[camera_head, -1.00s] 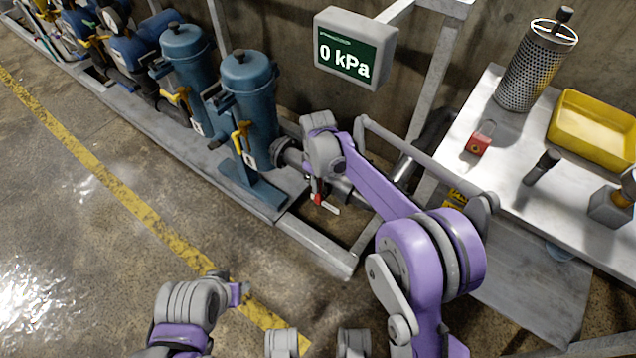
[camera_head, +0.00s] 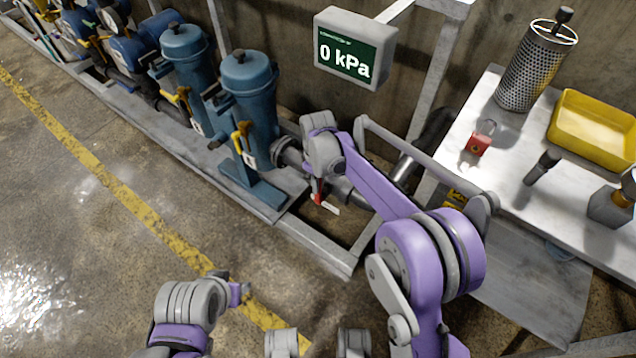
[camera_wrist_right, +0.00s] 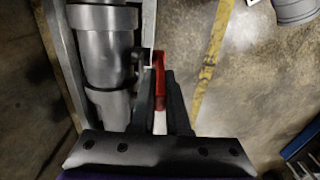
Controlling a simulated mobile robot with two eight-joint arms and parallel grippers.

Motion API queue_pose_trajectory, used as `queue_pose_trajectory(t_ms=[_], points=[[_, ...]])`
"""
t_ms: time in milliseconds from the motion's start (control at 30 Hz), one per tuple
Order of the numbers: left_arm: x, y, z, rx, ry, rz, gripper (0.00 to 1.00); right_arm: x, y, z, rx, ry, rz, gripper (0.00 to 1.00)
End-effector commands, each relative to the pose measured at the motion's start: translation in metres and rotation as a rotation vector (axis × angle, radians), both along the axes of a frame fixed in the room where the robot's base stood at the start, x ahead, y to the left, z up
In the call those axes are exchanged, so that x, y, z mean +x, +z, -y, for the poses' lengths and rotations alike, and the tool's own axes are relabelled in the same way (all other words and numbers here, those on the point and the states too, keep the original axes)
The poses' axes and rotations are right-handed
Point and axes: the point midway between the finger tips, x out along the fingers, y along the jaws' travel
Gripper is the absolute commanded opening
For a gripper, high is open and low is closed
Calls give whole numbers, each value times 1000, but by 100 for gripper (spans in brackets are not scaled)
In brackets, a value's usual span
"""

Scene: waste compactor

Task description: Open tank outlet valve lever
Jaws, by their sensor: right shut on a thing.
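The tank outlet valve lever (camera_head: 318,198) is red with a white end, low beside the pipe at the foot of the nearest blue tank (camera_head: 250,100). My right gripper (camera_wrist_right: 161,82) reaches down to it. In the right wrist view its two dark fingers are closed on the red lever (camera_wrist_right: 158,88), with white showing between them farther back. The grey pipe (camera_wrist_right: 108,55) runs alongside on the left. In the head view my right wrist hides most of the valve and the fingers.
A display (camera_head: 354,48) above reads 0 kPa. A white bench (camera_head: 500,150) at right holds a mesh filter cylinder (camera_head: 536,68), a red padlock (camera_head: 479,140) and a yellow tray (camera_head: 590,148). The skid frame's metal edge (camera_head: 318,245) runs below the valve. The floor at left is clear.

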Motion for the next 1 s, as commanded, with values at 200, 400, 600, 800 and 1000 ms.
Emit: queue_pose_trajectory(t_ms=[200,400,600,800,1000], points=[[0,0,0,0,0,0,51,0,0,0,0,0,0,0],[0,0,0,0,0,0,51,0,0,0,-2,0,-2,0],[0,-2,0,0,0,-1,51,7,-2,-9,-80,4,-60,0],[1,-5,0,0,0,-2,51,13,-3,-17,-172,2,-125,0],[1,-6,0,0,0,-2,51,14,-3,-18,-201,0,-145,0]])
